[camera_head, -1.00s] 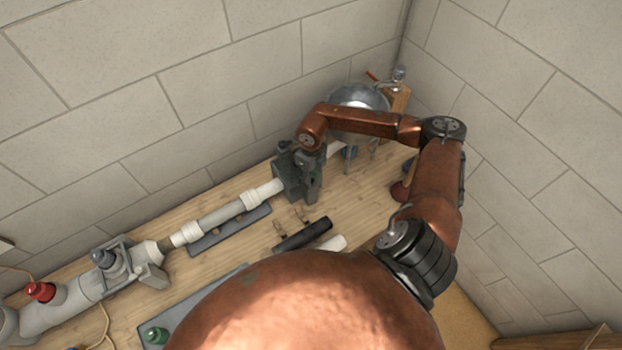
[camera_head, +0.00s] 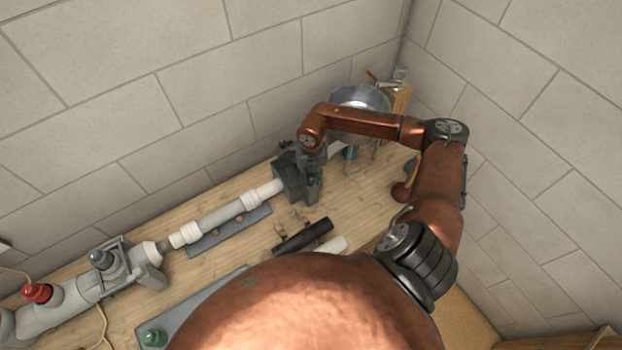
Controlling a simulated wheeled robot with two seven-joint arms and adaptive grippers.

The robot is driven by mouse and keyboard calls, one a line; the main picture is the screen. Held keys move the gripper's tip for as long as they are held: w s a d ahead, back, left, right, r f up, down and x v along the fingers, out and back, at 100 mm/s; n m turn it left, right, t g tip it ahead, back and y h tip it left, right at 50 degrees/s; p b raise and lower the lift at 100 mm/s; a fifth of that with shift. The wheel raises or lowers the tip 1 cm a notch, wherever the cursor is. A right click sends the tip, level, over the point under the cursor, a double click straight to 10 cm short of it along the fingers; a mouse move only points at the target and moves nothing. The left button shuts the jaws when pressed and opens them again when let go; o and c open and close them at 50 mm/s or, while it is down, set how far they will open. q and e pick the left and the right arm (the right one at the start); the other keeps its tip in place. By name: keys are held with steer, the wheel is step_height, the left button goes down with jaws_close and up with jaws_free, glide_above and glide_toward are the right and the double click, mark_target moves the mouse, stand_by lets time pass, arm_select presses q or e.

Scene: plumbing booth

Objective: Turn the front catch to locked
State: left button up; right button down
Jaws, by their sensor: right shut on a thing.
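My right gripper (camera_head: 308,165) reaches down over a dark grey block-like fixture (camera_head: 290,178) on the pipe line at the bench's back. The gripper is shut on a part at this fixture; its fingers and the part between them are too small and covered to make out. I cannot tell the front catch apart there or which way it points. A white pipe (camera_head: 229,213) with collars runs left from the fixture. My left gripper is out of the picture.
A metal bowl (camera_head: 360,98) stands at the back right corner. A black cylinder (camera_head: 303,236) and a white one (camera_head: 331,245) lie in front of the fixture. A grey pipe assembly with a red knob (camera_head: 38,292) is at left. Walls close off the back and right.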

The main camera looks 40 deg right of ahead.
mark_target(312, 180)
steer(key=shift+w+d+r, duration=0.15)
steer(key=shift+w+d, duration=0.05)
stand_by(0.4)
steer(key=c, duration=2.1)
jaws_free()
steer(key=o, duration=0.4)
steer(key=shift+s+a, duration=0.1)
steer(key=shift+s, duration=0.05)
steer(key=shift+r, duration=0.15)
step_height(312, 180, up, 12)
steer(key=shift+f, duration=0.2)
steer(key=shift+s, duration=0.1)
